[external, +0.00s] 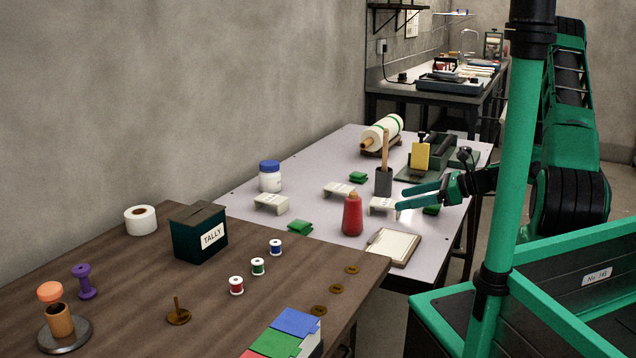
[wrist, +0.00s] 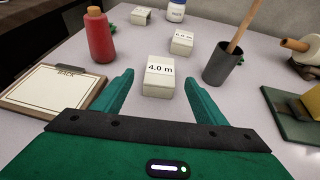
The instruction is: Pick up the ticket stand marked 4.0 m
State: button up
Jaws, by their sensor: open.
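The ticket stand marked 4.0 m (wrist: 159,78) is a small cream block standing upright on the pale table, its label facing my gripper. In the wrist view it sits between and slightly beyond the fingers of my gripper (wrist: 159,84), which are open, one on each side, with gaps visible. In the external view my gripper (external: 402,200) reaches in from the right, its fingertips beside the stand (external: 381,206). Another ticket stand (wrist: 182,43) is farther back, its label too small to read surely. A third stand (wrist: 141,15) is farther off to the left.
A red bottle (wrist: 99,35) and a clipboard (wrist: 55,88) are on the left. A dark cup (wrist: 222,65) with a wooden stick stands close on the right. Green folded cloths (external: 300,227) and a white jar (external: 270,178) are also on the table.

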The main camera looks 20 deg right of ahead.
aim_at(388, 202)
jog(key=shift+x, duration=3.75)
jog(key=c, duration=1.1)
